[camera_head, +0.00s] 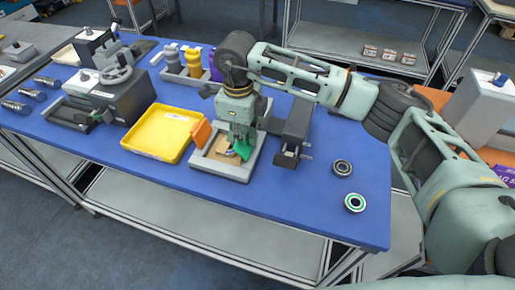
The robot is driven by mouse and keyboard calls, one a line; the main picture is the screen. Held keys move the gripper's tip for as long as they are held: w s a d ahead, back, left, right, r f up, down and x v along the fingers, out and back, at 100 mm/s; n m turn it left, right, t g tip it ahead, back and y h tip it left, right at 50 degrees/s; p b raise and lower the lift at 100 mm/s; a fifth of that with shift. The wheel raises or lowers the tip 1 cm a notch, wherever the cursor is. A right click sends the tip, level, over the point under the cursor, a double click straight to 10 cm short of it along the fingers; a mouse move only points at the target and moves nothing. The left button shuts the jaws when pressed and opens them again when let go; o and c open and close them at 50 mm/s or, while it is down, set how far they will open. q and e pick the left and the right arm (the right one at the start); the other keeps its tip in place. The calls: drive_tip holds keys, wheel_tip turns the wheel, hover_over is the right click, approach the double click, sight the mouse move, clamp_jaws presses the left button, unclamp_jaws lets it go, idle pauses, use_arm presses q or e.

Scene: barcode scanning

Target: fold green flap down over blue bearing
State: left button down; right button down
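My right gripper (241,140) points down over a small open carton (222,166) set in a grey frame, near the middle of the blue table. The green flap (243,150) shows at the fingertips, on the right side of the carton. I cannot tell whether the fingers grip it or only touch it. A small round item (231,154), partly hidden by the fingers, is inside the carton; it may be the bearing, but its blue colour is not clear. An orange flap (201,133) stands up on the carton's left side. My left gripper is not in view.
A yellow tray (160,150) lies left of the carton. A dark grey device (292,135) stands close on the right. Two loose bearings (342,167) (355,203) lie on the blue table (310,215) at the right. The table's front right is otherwise clear.

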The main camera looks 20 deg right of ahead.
drive_tip(key=shift+w+a, duration=0.1)
drive_tip(key=shift+w, duration=0.2)
drive_tip(key=shift+a, duration=0.25)
drive_tip(key=shift+f+b, duration=0.1)
drive_tip(key=shift+b, duration=0.2)
drive_tip(key=shift+f, duration=0.15)
